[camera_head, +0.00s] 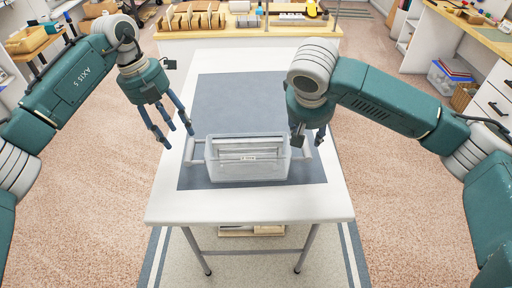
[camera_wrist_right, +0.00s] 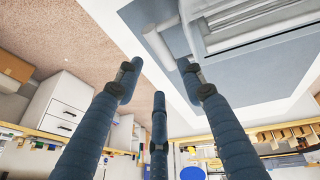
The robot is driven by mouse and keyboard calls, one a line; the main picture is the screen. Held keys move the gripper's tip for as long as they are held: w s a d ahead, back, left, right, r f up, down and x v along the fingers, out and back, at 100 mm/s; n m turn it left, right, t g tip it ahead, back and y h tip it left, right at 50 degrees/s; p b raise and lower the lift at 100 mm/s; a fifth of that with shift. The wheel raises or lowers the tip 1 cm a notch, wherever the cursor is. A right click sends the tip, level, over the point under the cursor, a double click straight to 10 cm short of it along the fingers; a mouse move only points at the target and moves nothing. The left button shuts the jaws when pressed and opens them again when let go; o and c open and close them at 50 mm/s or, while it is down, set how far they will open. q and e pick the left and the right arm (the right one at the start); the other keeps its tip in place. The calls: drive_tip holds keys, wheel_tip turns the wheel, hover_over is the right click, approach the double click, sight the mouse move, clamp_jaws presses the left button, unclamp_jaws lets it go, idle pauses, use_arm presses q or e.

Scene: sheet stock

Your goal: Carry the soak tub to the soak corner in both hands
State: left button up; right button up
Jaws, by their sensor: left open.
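The soak tub (camera_head: 247,168) is a clear, pale bin holding grey framed pieces. It stands on the dark mat of the white table in the head view, with a pale bar handle on each side. My left gripper (camera_head: 178,135) is open and empty, above and left of the left handle (camera_head: 192,153). My right gripper (camera_head: 309,140) is at the tub's right side, by the right handle, which it partly hides. In the right wrist view its fingers (camera_wrist_right: 160,82) are spread, with the handle (camera_wrist_right: 158,46) beyond the tips and nothing between them. The tub's edge (camera_wrist_right: 240,25) shows there too.
The white table (camera_head: 250,208) has bare mat (camera_head: 240,95) behind the tub. A workbench (camera_head: 240,33) with wooden racks stands at the far side. Drawers and a shelf with bins (camera_head: 448,78) stand at the right. Open speckled floor (camera_head: 105,215) lies on both sides.

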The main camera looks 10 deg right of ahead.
sight(187, 155)
drive_tip(key=shift+w, duration=0.1)
drive_tip(key=shift+s+a+r, duration=0.3)
drive_tip(key=shift+s, duration=0.1)
use_arm(q)
drive_tip(key=x, duration=1)
drive_tip(key=shift+s+a+f, duration=0.1)
drive_tip(key=shift+a, duration=0.2)
use_arm(e)
drive_tip(key=x, duration=1.1)
drive_tip(key=shift+w+d, duration=0.1)
drive_tip(key=shift+d, duration=0.05)
use_arm(q)
drive_tip(key=c, duration=0.7)
use_arm(e)
drive_tip(key=c, duration=0.7)
use_arm(q)
clamp_jaws()
use_arm(e)
clamp_jaws()
